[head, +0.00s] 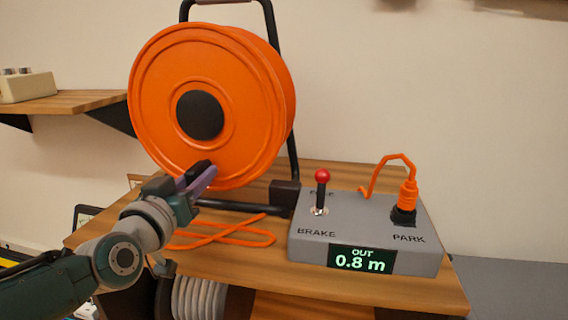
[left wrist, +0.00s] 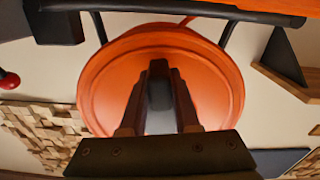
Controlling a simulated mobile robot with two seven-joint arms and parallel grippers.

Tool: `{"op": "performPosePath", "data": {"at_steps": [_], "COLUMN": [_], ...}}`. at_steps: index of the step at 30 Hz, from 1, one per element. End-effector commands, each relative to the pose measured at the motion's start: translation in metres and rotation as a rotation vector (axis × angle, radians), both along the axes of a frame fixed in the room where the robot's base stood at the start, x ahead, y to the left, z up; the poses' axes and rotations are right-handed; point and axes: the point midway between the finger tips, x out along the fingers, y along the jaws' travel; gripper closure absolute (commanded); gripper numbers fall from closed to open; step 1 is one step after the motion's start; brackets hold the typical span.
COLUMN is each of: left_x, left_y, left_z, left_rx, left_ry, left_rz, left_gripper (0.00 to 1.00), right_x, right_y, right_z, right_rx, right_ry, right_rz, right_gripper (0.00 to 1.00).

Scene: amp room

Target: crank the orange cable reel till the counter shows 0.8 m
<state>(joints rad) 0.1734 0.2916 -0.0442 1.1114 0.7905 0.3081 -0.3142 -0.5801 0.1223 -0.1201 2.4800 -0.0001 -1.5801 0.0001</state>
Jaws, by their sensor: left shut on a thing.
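The orange cable reel (head: 160,90) with a black hub stands upright in a black frame on a wooden bench; its disc also fills the middle of the left wrist view (left wrist: 105,85). My left gripper (head: 203,177) is at the lower front of the disc, shut on the dark crank handle (head: 198,168), which is mostly hidden by the fingers. In the left wrist view the handle (left wrist: 160,95) shows dark between the fingers. The counter (head: 362,260) on the grey box reads "OUT 0.8 m". My right gripper is out of view.
The grey box (head: 300,245) carries a red-knobbed brake lever (head: 322,176) and an orange plug (head: 408,195) at PARK. The lever's exact setting is unclear. Loose orange cable (head: 235,240) lies on the bench (head: 240,265). A wall shelf (head: 80,101) is at left.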

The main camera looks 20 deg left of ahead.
Motion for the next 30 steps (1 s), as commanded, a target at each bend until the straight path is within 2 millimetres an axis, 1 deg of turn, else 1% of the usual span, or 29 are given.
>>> {"op": "performPosePath", "data": {"at_steps": [1, 4, 11, 19, 21, 26, 27, 30], "left_x": [0.003, 0.005, 0.006, 0.012, 0.013, 0.013, 0.013, 0.013], "left_y": [-0.007, -0.016, -0.021, -0.047, -0.050, -0.049, -0.049, -0.049], "left_z": [0.007, 0.008, 0.008, 0.024, 0.024, 0.022, 0.022, 0.021], "left_rx": [-0.001, 0.000, 0.002, -0.001, 0.002, 0.003, 0.003, 0.002], "left_ry": [-0.009, -0.010, -0.009, -0.008, -0.008, -0.006, -0.006, -0.006], "left_rz": [-0.001, 0.000, 0.001, 0.000, 0.000, 0.001, 0.001, 0.001], "left_gripper": [1.00, 1.00, 1.00, 1.00, 1.00, 1.00, 0.68, 0.57], "right_x": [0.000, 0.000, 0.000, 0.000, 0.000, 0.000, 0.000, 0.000], "right_y": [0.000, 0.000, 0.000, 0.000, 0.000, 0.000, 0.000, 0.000], "right_z": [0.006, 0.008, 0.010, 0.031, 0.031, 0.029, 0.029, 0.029], "right_rx": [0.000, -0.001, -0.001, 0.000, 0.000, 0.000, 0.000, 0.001], "right_ry": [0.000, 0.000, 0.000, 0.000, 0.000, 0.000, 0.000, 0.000], "right_rz": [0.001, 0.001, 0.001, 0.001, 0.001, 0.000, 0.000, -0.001], "right_gripper": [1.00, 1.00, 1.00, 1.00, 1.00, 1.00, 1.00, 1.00]}}
